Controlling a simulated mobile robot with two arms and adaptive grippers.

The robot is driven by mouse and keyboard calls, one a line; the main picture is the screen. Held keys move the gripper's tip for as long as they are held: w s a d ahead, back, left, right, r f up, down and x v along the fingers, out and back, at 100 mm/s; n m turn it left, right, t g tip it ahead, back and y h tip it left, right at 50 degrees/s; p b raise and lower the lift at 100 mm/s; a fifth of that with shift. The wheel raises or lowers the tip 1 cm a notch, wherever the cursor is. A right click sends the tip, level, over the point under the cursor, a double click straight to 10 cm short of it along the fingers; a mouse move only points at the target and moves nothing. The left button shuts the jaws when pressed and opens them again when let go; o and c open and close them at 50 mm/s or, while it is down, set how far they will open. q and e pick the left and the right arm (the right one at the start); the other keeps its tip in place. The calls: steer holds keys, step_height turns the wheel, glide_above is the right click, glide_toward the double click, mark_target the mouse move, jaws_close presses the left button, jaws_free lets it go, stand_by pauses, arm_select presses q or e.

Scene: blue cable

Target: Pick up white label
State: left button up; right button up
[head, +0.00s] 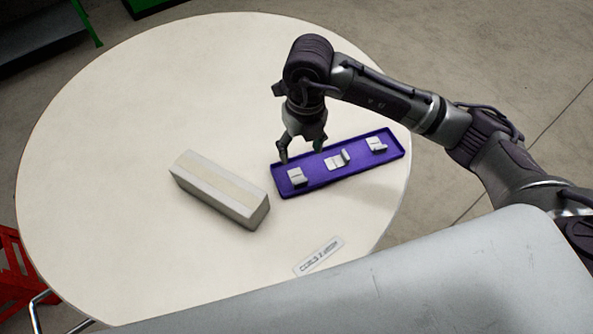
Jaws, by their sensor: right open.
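A white label (319,256) with dark printed lettering lies flat on the round table, near its front right edge. My right gripper (300,156) points down over the near left end of a purple tray. It is open, with its two fingers apart and nothing visible between them. The gripper is well behind the label, toward the far side of the table. The tray (313,188) holds a few small white pieces, one at the left (297,177), one in the middle (336,161) and one at the right (376,145). My left gripper does not show.
The round cream table (120,110) has wide free room at the left and back. A long grey-beige box (218,192) lies left of the tray. A red object (14,275) stands beyond the table's left edge.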

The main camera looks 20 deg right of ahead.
glide_above(300, 179)
steer(key=shift+h, duration=0.3)
steer(key=f, duration=0.5)
steer(key=d+f, duration=0.1)
steer(key=f, duration=0.1)
steer(key=shift+s+f+p, duration=0.15)
steer(key=shift+s+p, duration=0.1)
steer(key=shift+p, duration=0.15)
steer(key=shift+w+a+f+p, duration=0.1)
steer(key=shift+a+f+p, duration=0.1)
steer(key=shift+f, duration=0.85)
steer(key=shift+w+a+f+p, duration=0.1)
steer(key=shift+a+f+p, duration=0.1)
steer(key=shift+f, duration=0.8)
steer(key=shift+w+a+f+p, duration=0.1)
steer(key=shift+f+p, duration=0.1)
steer(key=shift+f, duration=0.85)
steer(key=shift+s, duration=0.1)
steer(key=shift+c, duration=0.2)
steer(key=c, duration=0.8)
